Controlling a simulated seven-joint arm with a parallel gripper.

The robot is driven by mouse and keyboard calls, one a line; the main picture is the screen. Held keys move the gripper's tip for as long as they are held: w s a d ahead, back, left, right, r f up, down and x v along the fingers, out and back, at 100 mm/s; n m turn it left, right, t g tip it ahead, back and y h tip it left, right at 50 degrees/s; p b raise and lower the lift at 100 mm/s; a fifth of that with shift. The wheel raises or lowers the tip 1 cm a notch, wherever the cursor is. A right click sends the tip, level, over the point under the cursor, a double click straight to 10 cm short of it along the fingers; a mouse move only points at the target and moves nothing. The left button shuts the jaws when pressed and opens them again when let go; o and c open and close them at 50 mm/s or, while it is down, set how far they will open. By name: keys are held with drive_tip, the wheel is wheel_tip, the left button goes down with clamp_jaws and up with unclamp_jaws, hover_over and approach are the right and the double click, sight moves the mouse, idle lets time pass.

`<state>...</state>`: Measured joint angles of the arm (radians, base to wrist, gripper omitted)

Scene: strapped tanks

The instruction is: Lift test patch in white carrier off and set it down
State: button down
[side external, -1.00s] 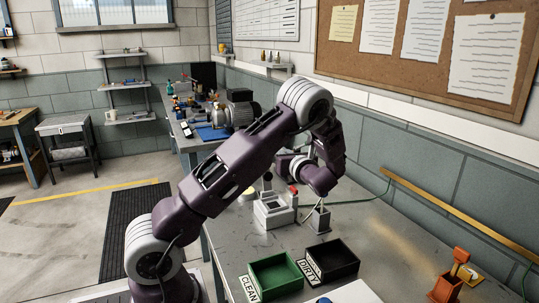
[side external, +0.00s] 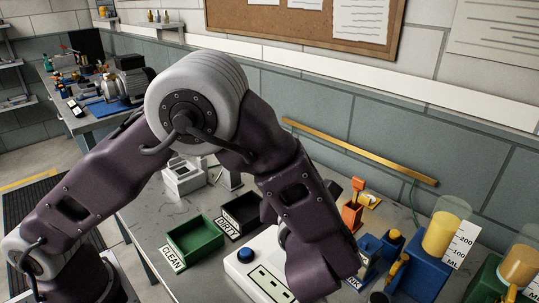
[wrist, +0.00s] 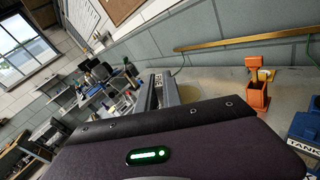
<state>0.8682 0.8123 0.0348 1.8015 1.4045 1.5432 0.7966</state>
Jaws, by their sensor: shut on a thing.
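My gripper's purple housing with a lit green strip fills the bottom of the wrist view. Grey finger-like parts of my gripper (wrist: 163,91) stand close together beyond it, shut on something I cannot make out. In the side view my arm hides the fingers, with its lower end over the right part of a white panel (side external: 240,268) with a blue button (side external: 246,255). I cannot pick out the test patch or its white carrier in either view. A pale grey device (side external: 184,180) stands on the bench, well left of and behind my arm's lower end.
A green CLEAN bin (side external: 192,240) and a black DIRTY bin (side external: 240,212) stand left of my arm. An orange holder (side external: 351,215), blue tank parts (side external: 370,250) and an amber-filled clear tank (side external: 440,235) crowd the right. Some bare bench (side external: 150,215) shows left of the bins.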

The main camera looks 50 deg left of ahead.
drive_tip(key=shift+m, duration=0.5)
drive_tip(key=shift+s+d+f, duration=0.25)
drive_tip(key=shift+d+f, duration=0.2)
drive_tip(key=shift+f, duration=2.5)
drive_tip(key=shift+s+d+f, duration=0.25)
drive_tip(key=shift+d+f, duration=0.15)
drive_tip(key=shift+f, duration=2.5)
drive_tip(key=shift+s+d+f, duration=0.25)
drive_tip(key=shift+d+f, duration=0.2)
drive_tip(key=shift+f, duration=2.5)
drive_tip(key=c, duration=1.4)
unclamp_jaws()
drive_tip(key=shift+t+h, duration=0.3)
drive_tip(key=shift+c, duration=0.2)
drive_tip(key=v, duration=0.7)
drive_tip(key=shift+d, duration=0.1)
